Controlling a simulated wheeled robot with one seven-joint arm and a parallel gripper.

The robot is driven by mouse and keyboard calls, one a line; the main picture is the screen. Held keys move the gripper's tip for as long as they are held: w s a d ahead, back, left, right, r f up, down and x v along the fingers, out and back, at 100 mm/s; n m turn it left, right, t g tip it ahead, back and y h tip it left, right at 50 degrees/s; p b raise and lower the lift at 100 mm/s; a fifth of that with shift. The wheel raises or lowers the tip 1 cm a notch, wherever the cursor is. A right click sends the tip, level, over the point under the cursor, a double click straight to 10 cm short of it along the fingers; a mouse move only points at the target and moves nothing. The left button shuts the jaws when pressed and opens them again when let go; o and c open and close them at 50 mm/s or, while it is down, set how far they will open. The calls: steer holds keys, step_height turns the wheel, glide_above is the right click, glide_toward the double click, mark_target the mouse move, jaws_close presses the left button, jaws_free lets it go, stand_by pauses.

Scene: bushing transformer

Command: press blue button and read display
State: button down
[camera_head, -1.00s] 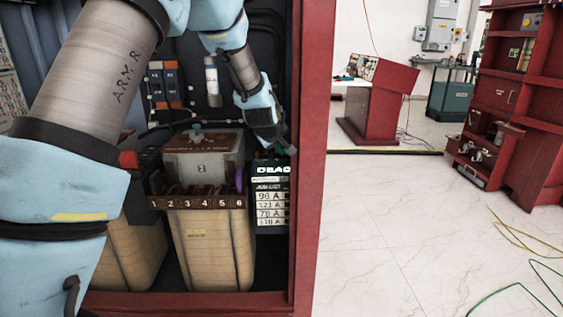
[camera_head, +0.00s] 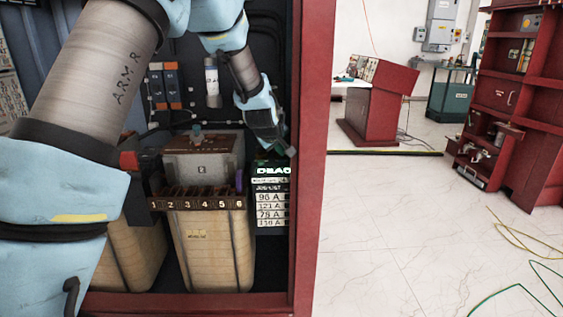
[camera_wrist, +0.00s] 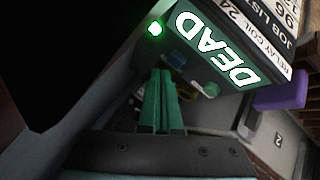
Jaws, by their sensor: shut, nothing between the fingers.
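A dark display box (camera_head: 271,183) stands inside the red cabinet, and its lit screen reads DEAD (camera_head: 273,170). In the wrist view the DEAD screen (camera_wrist: 215,50) is seen at a slant, with a glowing green light (camera_wrist: 154,28) beside it. My gripper (camera_head: 290,153) is at the box's upper right, close to the red cabinet post. In the wrist view its green fingers (camera_wrist: 162,76) are together and empty, just short of the box. Small blurred bluish and yellowish shapes lie beyond the fingertips. I cannot tell whether one is the blue button.
A JOB LIST (camera_head: 271,206) with amp values hangs below the screen. A wooden box with a row numbered to 6 (camera_head: 197,203) stands left of it, with a purple part (camera_head: 239,180) at its side. The red post (camera_head: 312,150) closes in the right. Open floor lies beyond.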

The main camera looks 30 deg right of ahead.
stand_by(0.7)
steer(key=shift+f+b, duration=0.35)
steer(key=shift+f, duration=0.05)
steer(key=shift+f+b, duration=0.35)
steer(key=shift+f, duration=0.15)
stand_by(0.5)
stand_by(0.3)
steer(key=shift+r+p, duration=0.65)
steer(key=shift+r, duration=0.3)
step_height(320, 180, up, 5)
steer(key=p, duration=0.3)
stand_by(0.7)
